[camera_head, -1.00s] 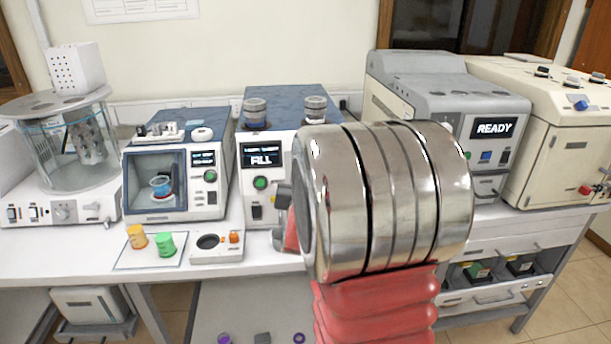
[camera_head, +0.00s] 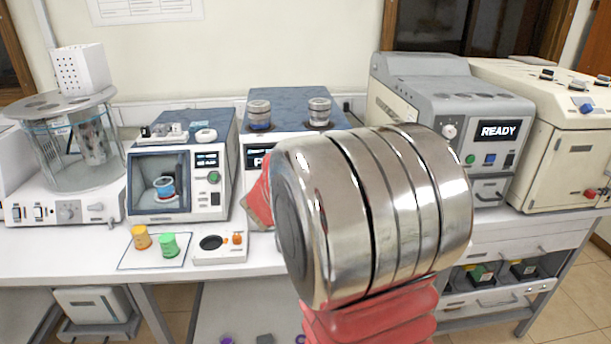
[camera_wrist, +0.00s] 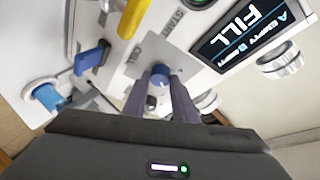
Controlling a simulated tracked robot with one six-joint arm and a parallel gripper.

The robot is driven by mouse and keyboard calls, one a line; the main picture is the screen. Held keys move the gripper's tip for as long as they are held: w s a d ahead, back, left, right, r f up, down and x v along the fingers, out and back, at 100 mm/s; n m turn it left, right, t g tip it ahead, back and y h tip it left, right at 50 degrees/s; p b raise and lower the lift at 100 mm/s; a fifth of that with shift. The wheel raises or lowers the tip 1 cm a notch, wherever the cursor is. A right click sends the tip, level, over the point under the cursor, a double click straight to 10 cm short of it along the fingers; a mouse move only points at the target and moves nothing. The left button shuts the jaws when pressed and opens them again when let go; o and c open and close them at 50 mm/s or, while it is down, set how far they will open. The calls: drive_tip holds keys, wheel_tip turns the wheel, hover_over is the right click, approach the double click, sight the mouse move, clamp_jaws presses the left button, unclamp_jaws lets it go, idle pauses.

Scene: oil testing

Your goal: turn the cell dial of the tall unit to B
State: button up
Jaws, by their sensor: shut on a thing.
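The tall unit (camera_head: 295,96) stands mid-bench in the head view, with my arm hiding most of its front. In the wrist view its front panel is turned round and shows a small blue dial (camera_wrist: 161,71) beside the word CELL. My gripper (camera_wrist: 161,80) is shut on this dial, one dark finger on each side. A light mark shows on the dial, but I cannot tell which letter it points to. The unit's screen (camera_wrist: 243,33) reads FILL, with A EMPTY and B EMPTY.
A yellow part (camera_wrist: 133,18) and a blue lever (camera_wrist: 91,57) are close to my fingers. Two metal-capped cells (camera_head: 259,113) (camera_head: 319,111) stand on the unit's top. Orange and green cups (camera_head: 168,245) are at the front left.

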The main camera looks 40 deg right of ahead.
drive_tip(key=shift+s+d+m+g, duration=0.15)
drive_tip(key=shift+m+g, duration=0.25)
drive_tip(key=shift+m, duration=0.5)
drive_tip(key=shift+f, duration=0.1)
drive_tip(key=o, duration=1)
drive_tip(key=shift+o, duration=0.2)
drive_tip(key=shift+a+y, duration=0.2)
drive_tip(key=shift+y, duration=0.1)
drive_tip(key=v, duration=1.3)
drive_tip(key=shift+a, duration=0.25)
